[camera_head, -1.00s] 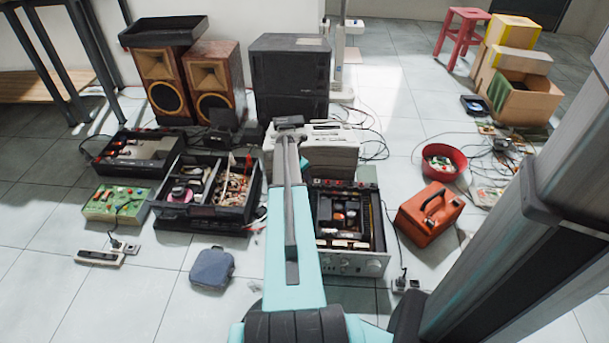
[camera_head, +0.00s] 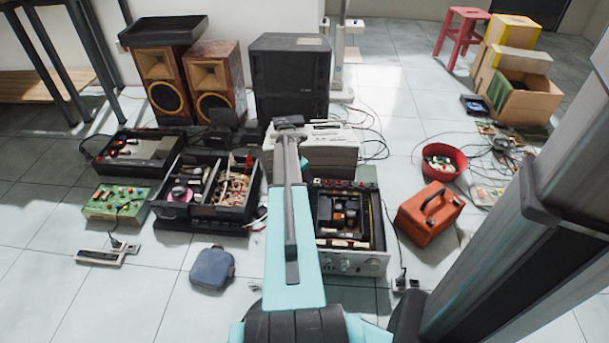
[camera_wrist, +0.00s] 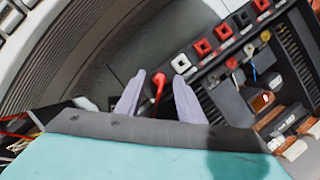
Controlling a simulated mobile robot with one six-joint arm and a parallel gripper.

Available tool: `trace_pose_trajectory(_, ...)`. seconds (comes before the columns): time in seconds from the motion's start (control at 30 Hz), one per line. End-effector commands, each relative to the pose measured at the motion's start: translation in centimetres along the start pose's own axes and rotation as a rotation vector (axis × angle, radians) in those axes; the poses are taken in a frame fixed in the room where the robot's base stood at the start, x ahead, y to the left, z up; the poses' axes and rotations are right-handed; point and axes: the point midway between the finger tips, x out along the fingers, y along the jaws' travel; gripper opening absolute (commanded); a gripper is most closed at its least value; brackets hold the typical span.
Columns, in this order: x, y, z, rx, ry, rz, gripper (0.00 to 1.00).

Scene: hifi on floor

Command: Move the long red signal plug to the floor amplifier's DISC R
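In the wrist view, a red plug (camera_wrist: 158,80) with a thin red lead shows between the two pale fingers of my gripper (camera_wrist: 158,84). The fingers stand apart, with visible space on both sides of the plug. I cannot tell whether the plug sits in a socket. The floor amplifier (camera_head: 350,263) is open-topped, right of my arm in the head view. In the wrist view, a row of red and black square terminals (camera_wrist: 202,47) runs up to the right of the fingers. Their labels are unreadable. My arm hides the gripper's fingers in the head view.
A white-grey unit (camera_head: 335,150) stands behind the amplifier. An orange case (camera_head: 430,213) and a red bowl (camera_head: 444,162) lie to the right. A black parts tray (camera_head: 205,213) is left of my arm. Smaller plugs with wires (camera_wrist: 249,50) sit beside the terminals. Cables trail across the floor.

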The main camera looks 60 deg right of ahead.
Motion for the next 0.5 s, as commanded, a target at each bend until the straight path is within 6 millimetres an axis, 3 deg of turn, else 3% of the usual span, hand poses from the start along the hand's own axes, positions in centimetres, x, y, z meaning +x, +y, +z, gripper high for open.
trace_pose_trajectory(0.27,-2.1,0.0,0.0,0.0,-0.001,0.002,0.35)
trace_pose_trajectory(0.5,-5.8,-0.1,0.1,0.0,0.0,0.001,0.35)
